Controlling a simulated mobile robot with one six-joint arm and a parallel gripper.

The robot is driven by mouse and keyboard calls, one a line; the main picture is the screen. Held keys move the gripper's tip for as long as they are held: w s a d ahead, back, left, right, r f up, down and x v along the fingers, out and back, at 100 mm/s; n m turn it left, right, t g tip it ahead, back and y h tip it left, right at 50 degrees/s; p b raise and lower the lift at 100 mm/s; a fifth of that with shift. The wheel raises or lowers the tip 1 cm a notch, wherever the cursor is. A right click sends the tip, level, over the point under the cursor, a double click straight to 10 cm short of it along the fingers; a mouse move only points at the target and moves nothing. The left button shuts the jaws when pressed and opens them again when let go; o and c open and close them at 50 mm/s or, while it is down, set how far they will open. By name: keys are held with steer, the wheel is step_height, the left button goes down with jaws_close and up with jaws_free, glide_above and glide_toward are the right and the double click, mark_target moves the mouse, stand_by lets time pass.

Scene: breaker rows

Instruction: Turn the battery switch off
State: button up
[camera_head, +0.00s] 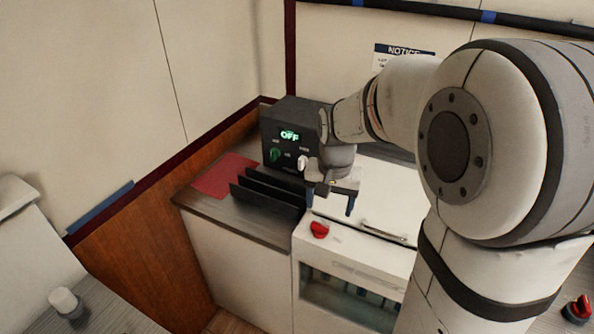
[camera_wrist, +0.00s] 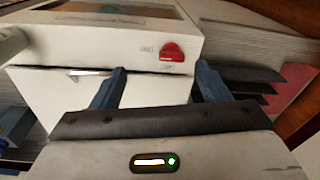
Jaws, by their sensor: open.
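A red rotary switch (camera_head: 319,230) sits on the white cabinet's front top edge. It also shows in the wrist view (camera_wrist: 172,52), with a small unreadable label beside it. I cannot confirm from its marking that it is the battery switch. My gripper (camera_head: 331,200) is open and empty, behind and above the red switch in the head view. In the wrist view my gripper (camera_wrist: 161,77) has its two blue-grey fingers apart, with the switch beyond the tips and nearer the right finger. They do not appear to touch it.
A black control box (camera_head: 290,115) shows a green "OFF" display, a green knob (camera_head: 275,154) and a white knob (camera_head: 304,162). Black upright dividers (camera_head: 268,196) and a red mat (camera_head: 222,177) are left of the switch. Another red knob (camera_head: 578,308) is at far right.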

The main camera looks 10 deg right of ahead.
steer(key=m+g, duration=0.1)
steer(key=m, duration=0.1)
glide_above(320, 224)
steer(key=f, duration=0.5)
steer(key=shift+s+f, duration=0.2)
steer(key=shift+f, duration=0.15)
steer(key=shift+w+f, duration=0.15)
steer(key=shift+f, duration=0.15)
step_height(320, 224, down, 8)
steer(key=shift+r+p, duration=0.25)
steer(key=shift+p, duration=0.25)
steer(key=shift+c, duration=0.3)
steer(key=c, duration=0.9)
